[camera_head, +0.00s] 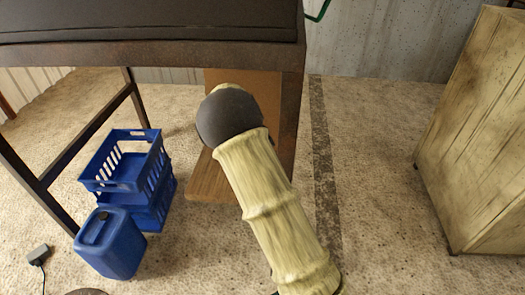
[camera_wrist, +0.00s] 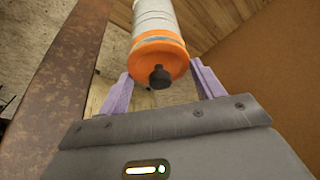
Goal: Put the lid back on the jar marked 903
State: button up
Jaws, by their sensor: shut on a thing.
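In the wrist view my gripper (camera_wrist: 161,68) has its two purple fingers on either side of a round orange, lid-like piece (camera_wrist: 150,50) with a dark knob. It is shut on this piece. A white, ribbed cylinder (camera_wrist: 155,15) runs on beyond the orange piece. I cannot tell whether the two are joined or only in line. No mark 903 is readable, so I cannot tell whether the cylinder is the jar. In the head view my own arm hides my gripper, and neither jar nor lid shows.
A dark tabletop (camera_head: 150,55) on a metal frame crosses the upper left, with a brown wooden panel (camera_head: 258,92) beneath. Blue stacked crates (camera_head: 125,187) and a blue canister (camera_head: 112,245) stand on the floor at left. A pale cabinet (camera_head: 480,140) stands at right, with bare floor before it.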

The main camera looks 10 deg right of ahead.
dwell(0.8)
jog(key=o, duration=1.2)
jog(key=shift+r+p, duration=0.1)
jog(key=shift+p, duration=0.2)
